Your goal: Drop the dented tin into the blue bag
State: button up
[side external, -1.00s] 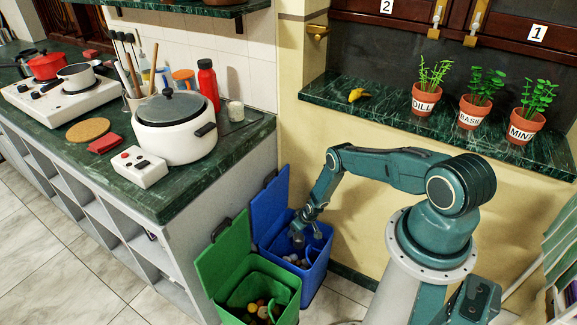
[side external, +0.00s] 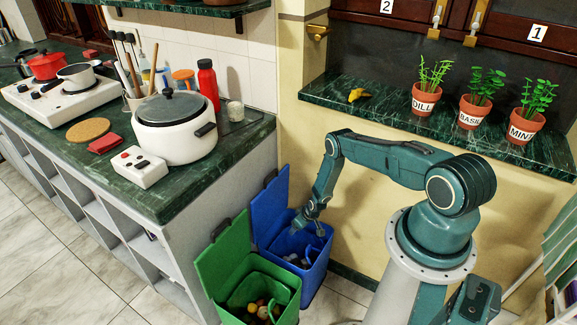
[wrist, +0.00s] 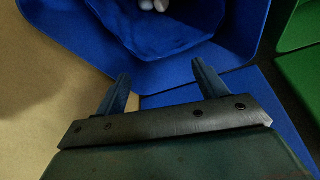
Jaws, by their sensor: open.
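The blue bag (wrist: 165,35) lines the blue bin (side external: 268,208), whose lid stands open. Several grey and whitish items (side external: 298,261) lie inside; two pale ones (wrist: 153,4) show at the top edge of the wrist view. I cannot tell whether the dented tin is among them, as they are small and partly hidden. My gripper (side external: 307,224) is just above the bin's opening, pointing down. In the wrist view my gripper (wrist: 165,85) has its fingers spread apart with nothing between them.
A green bin (side external: 225,262) with an open lid and several coloured items stands to the left, touching or very near. The counter (side external: 165,205) with a white pot (side external: 175,135) is further left. A green ledge (side external: 390,115) with three potted herbs is behind my arm.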

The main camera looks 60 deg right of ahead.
jog(key=v, duration=1.1)
dwell(0.3)
jog(key=shift+s, duration=0.1)
dwell(0.3)
